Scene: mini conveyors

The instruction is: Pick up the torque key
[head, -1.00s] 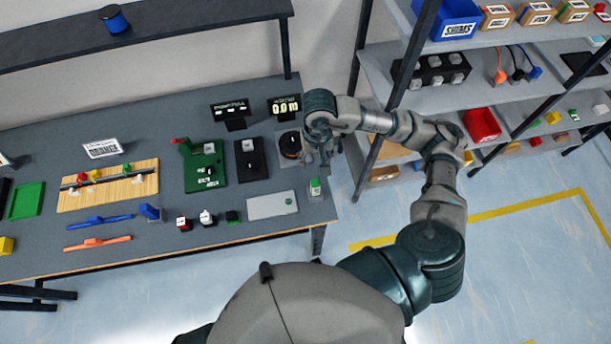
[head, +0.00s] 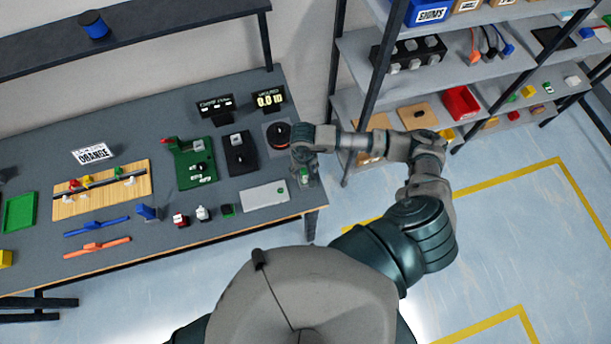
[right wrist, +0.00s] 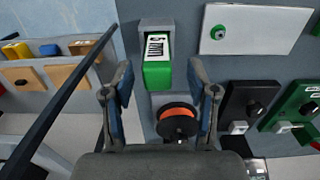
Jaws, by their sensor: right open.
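A small upright block, grey with a green end and a white label (right wrist: 157,62), shows between my right fingers in the right wrist view. The label is too small to read, so I cannot tell for sure that it is the torque key. My right gripper (right wrist: 160,78) is open, one finger to each side of the block, with gaps on both sides. In the head view my right gripper (head: 304,172) is over the table's right front corner and mostly hides the block. My left gripper is out of view.
A black spool with an orange ring (head: 278,135) stands just behind the gripper. A pale plate with a green dot (head: 264,196) lies left of it. A green board (head: 194,165) and a black device (head: 238,153) are further left. Loaded shelves (head: 350,100) stand to the right.

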